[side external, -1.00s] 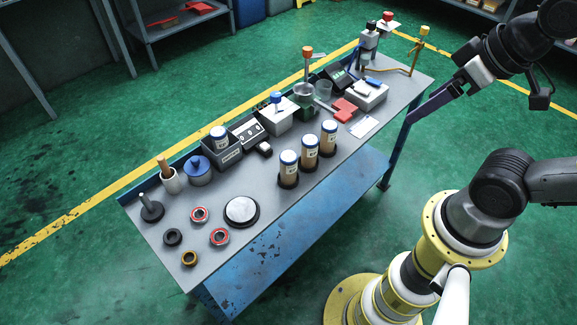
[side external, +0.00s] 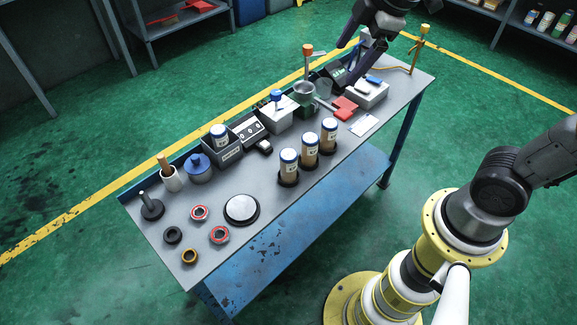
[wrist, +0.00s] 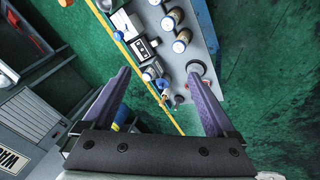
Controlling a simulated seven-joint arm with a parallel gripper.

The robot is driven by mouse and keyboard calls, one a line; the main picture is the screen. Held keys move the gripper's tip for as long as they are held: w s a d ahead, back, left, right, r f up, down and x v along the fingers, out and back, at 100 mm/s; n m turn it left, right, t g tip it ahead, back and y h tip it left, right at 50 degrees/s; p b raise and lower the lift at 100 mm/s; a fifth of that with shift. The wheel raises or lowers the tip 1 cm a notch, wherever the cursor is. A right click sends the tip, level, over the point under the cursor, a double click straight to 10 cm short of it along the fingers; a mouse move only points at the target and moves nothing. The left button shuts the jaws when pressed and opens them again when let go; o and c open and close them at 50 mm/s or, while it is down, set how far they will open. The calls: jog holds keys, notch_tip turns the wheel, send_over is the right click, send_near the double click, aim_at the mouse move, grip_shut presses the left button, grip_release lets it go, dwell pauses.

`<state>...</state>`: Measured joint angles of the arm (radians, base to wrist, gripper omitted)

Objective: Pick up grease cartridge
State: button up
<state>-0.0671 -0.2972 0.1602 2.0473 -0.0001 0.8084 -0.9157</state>
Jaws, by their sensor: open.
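Three grease cartridges with blue-rimmed pale caps and tan, labelled bodies stand upright in dark round holders along the front of the bench: the left one (side external: 289,168), the middle one (side external: 309,151) and the right one (side external: 328,136). A similar capped cartridge (side external: 219,137) stands in a grey labelled bin (side external: 232,154) at the back left. My gripper (side external: 347,63) is open and empty above the far right end of the bench, apart from all cartridges. In the wrist view its purple fingers are spread wide (wrist: 158,74), with cartridges (wrist: 180,43) visible beyond them.
A round pale disc (side external: 241,209), bearing rings (side external: 219,235) and a blue lidded pot (side external: 199,169) occupy the left of the bench. A white box (side external: 278,119), green-based cup (side external: 304,96) and red blocks (side external: 344,108) stand behind the cartridges.

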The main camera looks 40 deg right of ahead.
jog(key=w+a+f+n+g, duration=0.1)
jog(key=w+a+f+n, duration=0.15)
jog(key=w+f, duration=0.3)
jog(key=n+g, duration=0.2)
jog(key=g, duration=0.2)
send_over(290, 152)
notch_tip(290, 152, down, 16)
jog(key=shift+r, duration=0.15)
notch_tip(290, 152, down, 7)
jog(key=shift+r, duration=0.15)
jog(key=shift+a+f, duration=0.2)
jog(key=shift+f, duration=2.8)
grip_shut()
jog(key=shift+r, duration=0.15)
